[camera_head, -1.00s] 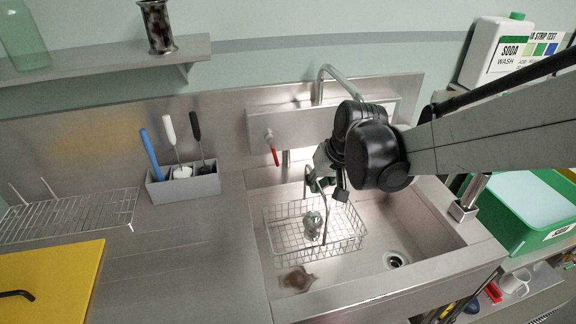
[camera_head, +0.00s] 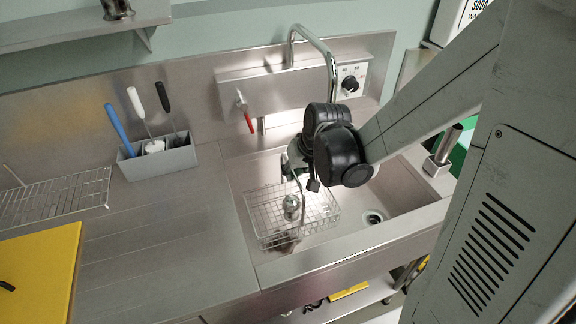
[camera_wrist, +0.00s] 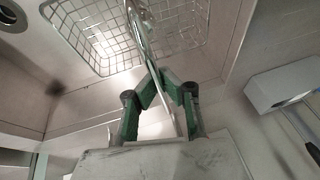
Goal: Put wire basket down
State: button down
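The wire basket (camera_head: 265,222) is inside the steel sink (camera_head: 330,243), in its left part, with a small metallic item (camera_head: 291,205) in it. Its base looks close to the sink floor; I cannot tell whether it touches. My gripper (camera_head: 297,177) is above the basket, over its tall wire handle. In the wrist view, my gripper's green fingers (camera_wrist: 160,78) close in on the handle (camera_wrist: 143,40), which runs between them. The basket mesh (camera_wrist: 187,28) shows beyond. The fingertips are partly hidden in the head view.
The drain (camera_head: 373,217) is right of the basket, with bare sink floor there. A tap (camera_head: 330,65) arches behind my gripper. A grey holder (camera_head: 160,160) with several utensils, a wire rack (camera_head: 60,195) and a yellow board (camera_head: 40,275) are on the left counter.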

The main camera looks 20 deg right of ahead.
jog(key=shift+f+b, duration=0.3)
jog(key=shift+b, duration=0.05)
jog(key=shift+f+b, duration=0.3)
jog(key=c, duration=2.4)
grip_release()
jog(key=shift+c, duration=0.2)
jog(key=o, duration=0.5)
jog(key=shift+r, duration=0.15)
